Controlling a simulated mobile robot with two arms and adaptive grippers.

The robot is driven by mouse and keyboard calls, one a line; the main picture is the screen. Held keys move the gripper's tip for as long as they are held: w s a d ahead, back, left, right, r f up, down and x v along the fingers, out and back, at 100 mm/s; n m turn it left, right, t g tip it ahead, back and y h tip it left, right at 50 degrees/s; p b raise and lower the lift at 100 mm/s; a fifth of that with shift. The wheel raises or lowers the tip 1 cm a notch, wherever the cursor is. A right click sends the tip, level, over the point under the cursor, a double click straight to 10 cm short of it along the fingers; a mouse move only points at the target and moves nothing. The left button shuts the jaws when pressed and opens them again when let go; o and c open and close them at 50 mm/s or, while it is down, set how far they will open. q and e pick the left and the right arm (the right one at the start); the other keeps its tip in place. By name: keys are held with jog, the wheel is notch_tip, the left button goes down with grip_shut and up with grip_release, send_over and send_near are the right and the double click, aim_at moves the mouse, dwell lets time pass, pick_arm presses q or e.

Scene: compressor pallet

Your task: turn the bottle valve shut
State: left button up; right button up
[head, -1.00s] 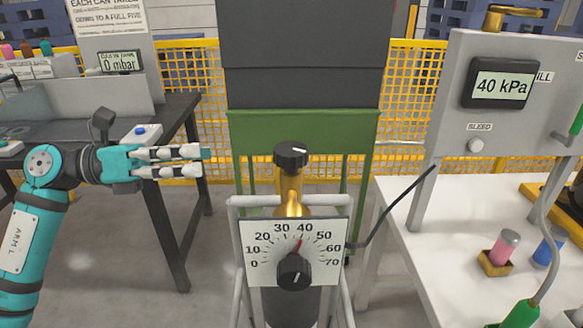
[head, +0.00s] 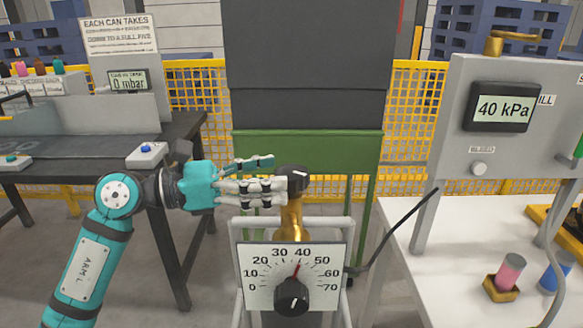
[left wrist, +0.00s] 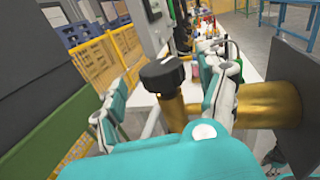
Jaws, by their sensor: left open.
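The bottle valve is a black knob with a white mark (head: 297,178) on top of a brass neck (head: 291,220). In the left wrist view the black knob (left wrist: 163,76) lies between the two fingers, with a visible gap to the right one. My left gripper (head: 272,176) is open and reaches in from the left at the knob's height, its fingers partly overlapping the knob's left side. The left gripper (left wrist: 162,95) also shows in the wrist view. Whether a finger touches the knob I cannot tell. My right gripper is out of view.
A dial plate (head: 260,290) with a red needle near 40 and a black knob is in front of the bottle. A grey panel (head: 455,115) reading 40 kPa stands at right over a white table (head: 430,270). A dark bench (head: 90,165) is at left, a green frame (head: 300,145) behind.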

aim_at(292, 171)
pick_arm(q)
jog(key=shift+x, duration=2.05)
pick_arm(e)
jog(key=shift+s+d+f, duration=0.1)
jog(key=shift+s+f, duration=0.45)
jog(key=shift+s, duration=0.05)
pick_arm(q)
jog(key=shift+c, duration=0.4)
jog(key=c, duration=1.1)
